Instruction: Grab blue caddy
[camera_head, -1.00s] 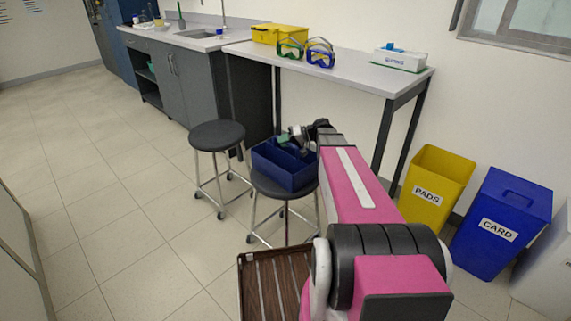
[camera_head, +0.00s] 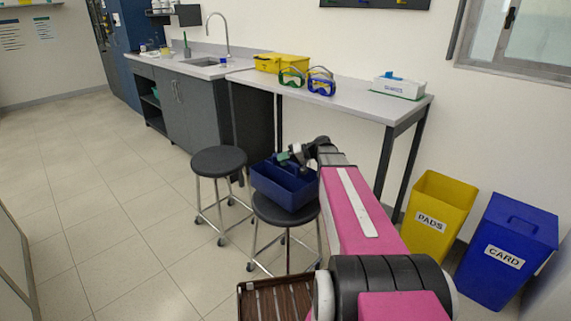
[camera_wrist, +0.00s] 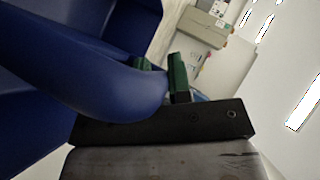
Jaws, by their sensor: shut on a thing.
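The blue caddy (camera_head: 285,186) is at the front stool in the head view, with its open top showing. I cannot tell whether its base touches the stool seat. My gripper (camera_head: 290,156) is at the top of the caddy, at the end of my outstretched arm. In the wrist view, the caddy's thick blue handle (camera_wrist: 110,88) runs between the green fingertips (camera_wrist: 160,76), and the jaws are shut on it. The handle hides part of one finger.
The front stool (camera_head: 288,212) stands beside another black stool (camera_head: 218,160). A grey table (camera_head: 350,92) behind holds goggles, a yellow case and a box. A yellow bin (camera_head: 436,212) and a blue bin (camera_head: 507,250) stand at right. Floor at left is clear.

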